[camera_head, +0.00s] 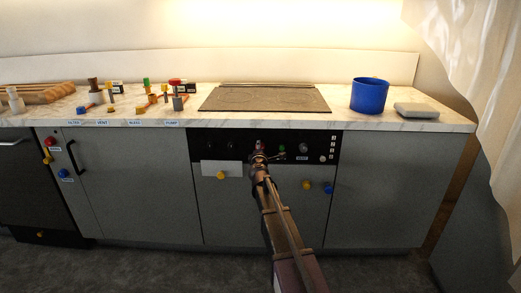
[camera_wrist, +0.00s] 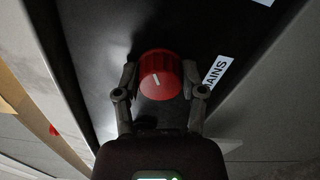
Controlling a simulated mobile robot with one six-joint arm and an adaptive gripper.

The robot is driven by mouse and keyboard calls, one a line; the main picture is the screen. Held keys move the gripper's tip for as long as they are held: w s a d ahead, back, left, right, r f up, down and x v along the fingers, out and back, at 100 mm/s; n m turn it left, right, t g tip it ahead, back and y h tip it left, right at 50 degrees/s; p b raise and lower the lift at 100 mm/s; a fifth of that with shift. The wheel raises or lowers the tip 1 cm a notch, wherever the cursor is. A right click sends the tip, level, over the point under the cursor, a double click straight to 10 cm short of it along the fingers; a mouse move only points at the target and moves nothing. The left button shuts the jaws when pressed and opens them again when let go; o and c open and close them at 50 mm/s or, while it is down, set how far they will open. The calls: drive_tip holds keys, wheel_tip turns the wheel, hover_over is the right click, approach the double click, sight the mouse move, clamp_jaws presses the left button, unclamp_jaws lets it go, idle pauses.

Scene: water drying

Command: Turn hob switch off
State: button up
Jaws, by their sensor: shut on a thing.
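In the head view my gripper (camera_head: 259,158) is at the panel and covers most of the knob. I cannot tell whether this knob is the hob switch.
Other small knobs sit on the panel, including a green one (camera_head: 281,148). Yellow (camera_head: 306,185) and blue (camera_head: 328,188) knobs are lower on the cabinet front. A blue pot (camera_head: 369,95) and valve-like parts (camera_head: 150,104) stand on the counter (camera_head: 420,124). The floor in front is clear.

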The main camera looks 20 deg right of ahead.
drive_tip(key=m, duration=0.5)
drive_tip(key=shift+w, duration=0.15)
drive_tip(key=shift+m, duration=0.4)
drive_tip(key=o, duration=1.1)
drive_tip(key=shift+o, duration=0.2)
drive_tip(key=shift+s, duration=0.2)
drive_tip(key=v, duration=1.1)
drive_tip(key=shift+s, duration=0.35)
drive_tip(key=shift+a, duration=0.1)
